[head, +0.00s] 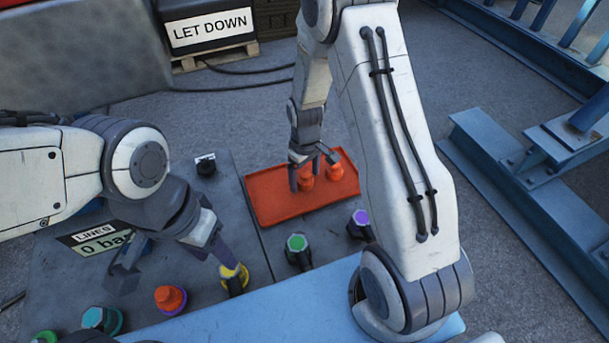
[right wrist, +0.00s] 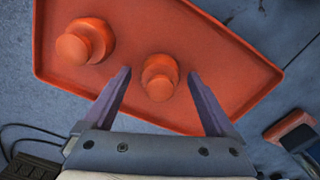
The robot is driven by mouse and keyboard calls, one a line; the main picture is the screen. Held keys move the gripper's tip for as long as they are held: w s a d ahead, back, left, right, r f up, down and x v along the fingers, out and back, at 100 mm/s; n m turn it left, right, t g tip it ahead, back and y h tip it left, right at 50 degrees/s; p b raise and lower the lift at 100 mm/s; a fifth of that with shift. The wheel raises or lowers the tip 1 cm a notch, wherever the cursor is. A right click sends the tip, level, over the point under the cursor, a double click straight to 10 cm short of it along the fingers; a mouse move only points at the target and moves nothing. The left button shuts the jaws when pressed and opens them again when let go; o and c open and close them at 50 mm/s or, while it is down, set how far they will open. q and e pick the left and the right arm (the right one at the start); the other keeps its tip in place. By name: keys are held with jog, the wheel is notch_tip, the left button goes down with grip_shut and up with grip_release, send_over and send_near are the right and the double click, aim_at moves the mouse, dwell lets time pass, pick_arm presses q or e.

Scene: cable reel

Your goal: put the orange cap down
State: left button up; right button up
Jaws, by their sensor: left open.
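Two orange caps are on the orange-red tray (head: 275,213). One orange cap (head: 306,181) is at my right gripper (head: 312,174); the other cap (head: 335,171) stands just to its right. In the right wrist view, an orange cap (right wrist: 158,80) sits between the spread fingers of my right gripper (right wrist: 162,88), with gaps on both sides. The second cap (right wrist: 84,42) lies further left on the tray (right wrist: 215,52). My right gripper is open. My left gripper (head: 175,265) is open and empty over the panel, one finger close to a yellow-topped fitting (head: 234,277).
An orange-topped fitting (head: 170,299) with a purple ring, a teal fitting (head: 100,319), a green-topped fitting (head: 297,243) and a purple-topped one (head: 360,220) stand along the panel. A "LINES 0 bar" sign (head: 98,240) is at left. Blue steel beams (head: 525,205) stand right.

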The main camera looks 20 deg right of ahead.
aim_at(305, 173)
jog(key=shift+r, duration=0.1)
notch_tip(305, 173, up, 12)
jog(key=p, duration=0.2)
dwell(0.4)
jog(key=shift+r, duration=0.1)
